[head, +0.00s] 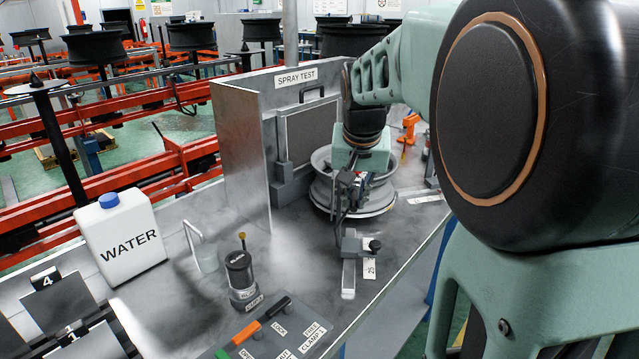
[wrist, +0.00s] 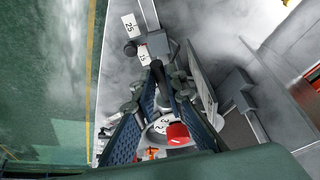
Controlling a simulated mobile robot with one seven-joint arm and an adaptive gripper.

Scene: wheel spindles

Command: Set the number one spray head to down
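My gripper (head: 350,200) is in the head view above a silver wheel rim (head: 322,190), its tips pointing down at the bench. In the wrist view its two blue-grey fingers (wrist: 159,75) converge around a dark bar. I cannot tell whether they touch it or what it is. My arm hides part of the bench.
A grey slide block (head: 351,243) with a black knob (head: 374,246) and number tags is just in front. The SPRAY TEST booth wall (head: 240,150) stands behind. A water jug (head: 118,245), a dark canister (head: 239,270) and a lever panel (head: 270,332) are left. The bench edge is right.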

